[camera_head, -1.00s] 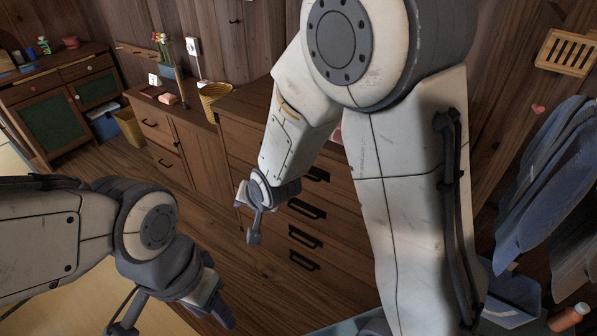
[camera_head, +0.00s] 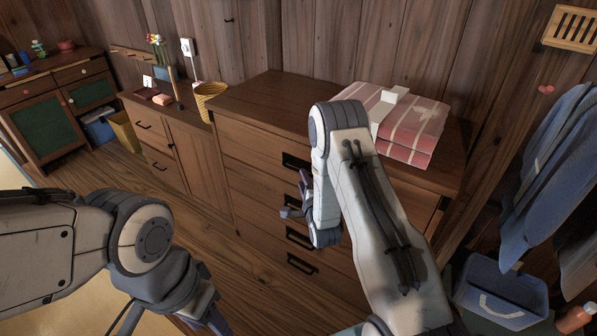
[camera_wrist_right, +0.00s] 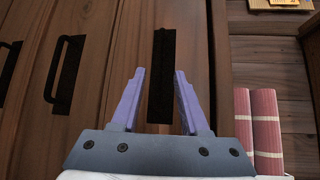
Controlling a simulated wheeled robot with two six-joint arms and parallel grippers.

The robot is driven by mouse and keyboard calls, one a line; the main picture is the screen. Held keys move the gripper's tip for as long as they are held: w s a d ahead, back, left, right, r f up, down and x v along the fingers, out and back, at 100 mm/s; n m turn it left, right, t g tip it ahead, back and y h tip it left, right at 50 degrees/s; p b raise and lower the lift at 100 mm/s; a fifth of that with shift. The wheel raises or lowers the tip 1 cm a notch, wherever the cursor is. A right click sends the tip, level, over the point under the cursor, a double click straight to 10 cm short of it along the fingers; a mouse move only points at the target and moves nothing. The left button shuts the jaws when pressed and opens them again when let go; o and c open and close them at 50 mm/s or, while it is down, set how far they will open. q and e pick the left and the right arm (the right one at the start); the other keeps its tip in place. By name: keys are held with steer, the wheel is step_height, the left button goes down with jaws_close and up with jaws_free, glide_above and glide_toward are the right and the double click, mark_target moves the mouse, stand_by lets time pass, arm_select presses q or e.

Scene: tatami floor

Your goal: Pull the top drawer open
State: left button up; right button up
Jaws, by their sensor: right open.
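The brown wooden chest (camera_head: 265,185) has a column of drawers with dark handles. The top drawer's handle (camera_head: 294,162) shows just left of my right arm. My right gripper (camera_head: 298,205) is in front of the drawer fronts, partly hidden by its own wrist. In the right wrist view my right gripper (camera_wrist_right: 159,100) is open and empty, its purple fingers on either side of the line of the top handle (camera_wrist_right: 162,70). I cannot tell how far the fingertips are from it. The top drawer looks shut. My left gripper (camera_head: 213,318) is low at the left, its jaws unclear.
Folded pink cloths (camera_head: 412,130) with a white item lie on the chest top. A lower cabinet (camera_head: 170,140) with a yellow basket (camera_head: 208,100) stands to the left. A blue bin (camera_head: 500,290) and hanging blue clothes (camera_head: 550,150) are at the right. Floor before the chest is clear.

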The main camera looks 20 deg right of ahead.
steer(key=w, duration=0.4)
steer(key=w+f, duration=0.1)
steer(key=w, duration=0.1)
steer(key=shift+w+d, duration=0.1)
steer(key=shift+d, duration=0.2)
steer(key=shift+c, duration=0.3)
jaws_close()
stand_by(0.8)
